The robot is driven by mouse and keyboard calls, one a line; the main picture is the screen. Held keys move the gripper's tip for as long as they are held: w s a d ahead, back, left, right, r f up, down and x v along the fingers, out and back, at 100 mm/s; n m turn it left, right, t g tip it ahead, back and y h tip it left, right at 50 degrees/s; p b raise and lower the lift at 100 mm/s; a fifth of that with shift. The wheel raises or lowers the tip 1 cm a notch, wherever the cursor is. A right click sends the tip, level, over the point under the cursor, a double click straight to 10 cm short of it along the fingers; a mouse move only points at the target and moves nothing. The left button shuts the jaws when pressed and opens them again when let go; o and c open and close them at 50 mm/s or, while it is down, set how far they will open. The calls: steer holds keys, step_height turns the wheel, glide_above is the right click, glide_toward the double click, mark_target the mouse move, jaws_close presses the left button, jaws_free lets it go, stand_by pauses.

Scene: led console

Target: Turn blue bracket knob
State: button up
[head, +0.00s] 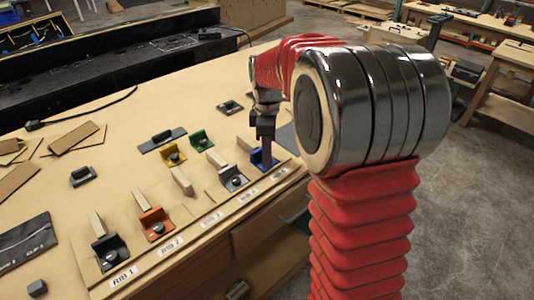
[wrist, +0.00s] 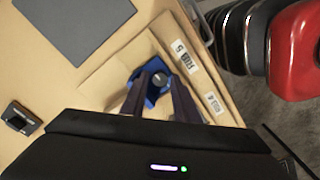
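The blue bracket (head: 257,157) stands at the right end of the front row of brackets on the wooden bench, partly hidden by my gripper (head: 266,143). In the wrist view the blue bracket (wrist: 151,99) and its round grey knob (wrist: 159,80) show between the two dark fingers of my gripper (wrist: 160,78). The fingers are apart, one on each side of the knob. I cannot tell whether they touch it or how high the tips are above it.
A grey bracket (head: 234,178), an orange bracket (head: 155,224) and a black bracket (head: 109,252) stand left along the labelled front edge. Green (head: 202,139) and yellow (head: 173,157) brackets stand behind. Pale wooden blocks (head: 183,180) rise between them. A grey plate (wrist: 72,25) lies nearby.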

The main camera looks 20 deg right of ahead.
steer(key=shift+f, duration=0.15)
steer(key=shift+c, duration=0.3)
jaws_close()
